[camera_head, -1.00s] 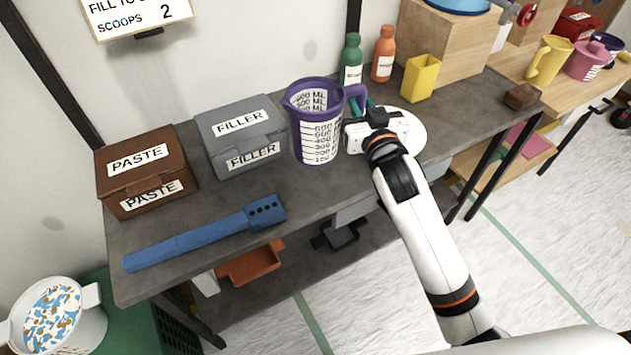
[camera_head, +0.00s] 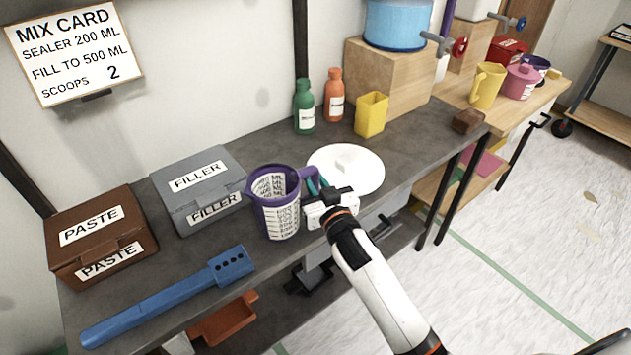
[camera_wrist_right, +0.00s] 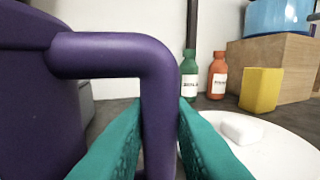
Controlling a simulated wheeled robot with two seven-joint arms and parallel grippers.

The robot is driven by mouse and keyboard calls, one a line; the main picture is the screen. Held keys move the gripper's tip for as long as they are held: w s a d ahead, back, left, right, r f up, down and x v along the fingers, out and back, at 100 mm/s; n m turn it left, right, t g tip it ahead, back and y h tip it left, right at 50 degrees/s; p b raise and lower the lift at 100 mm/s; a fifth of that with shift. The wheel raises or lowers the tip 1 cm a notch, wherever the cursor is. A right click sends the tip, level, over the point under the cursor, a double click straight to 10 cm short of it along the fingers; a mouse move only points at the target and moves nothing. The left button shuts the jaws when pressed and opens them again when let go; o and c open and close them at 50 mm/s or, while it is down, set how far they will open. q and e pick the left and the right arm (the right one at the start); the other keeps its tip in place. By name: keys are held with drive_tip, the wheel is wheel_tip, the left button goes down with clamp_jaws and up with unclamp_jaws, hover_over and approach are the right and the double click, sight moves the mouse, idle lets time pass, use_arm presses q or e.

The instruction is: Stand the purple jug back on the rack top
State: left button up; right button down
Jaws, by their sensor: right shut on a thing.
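The purple jug (camera_head: 275,205), with a white measuring scale on its side, is upright over the front part of the dark bench. I cannot tell whether its base touches the bench. My right gripper (camera_head: 319,186) is shut on its handle, at the jug's right side. In the right wrist view, the teal fingers (camera_wrist_right: 160,130) press on both sides of the purple handle (camera_wrist_right: 158,85), and the jug's body fills the left. My left gripper is not in view. I cannot tell for certain which surface is the rack top.
A white round plate or lid (camera_head: 360,178) lies just behind my gripper. The grey filler box (camera_head: 200,190), brown paste box (camera_head: 100,240) and blue tool (camera_head: 170,300) are left. Bottles (camera_head: 304,107) and a yellow cup (camera_head: 371,115) stand behind. A wooden bench at right holds a yellow jug (camera_head: 487,86).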

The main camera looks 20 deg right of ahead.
drive_tip(key=shift+f, duration=0.1)
drive_tip(key=c, duration=1.3)
unclamp_jaws()
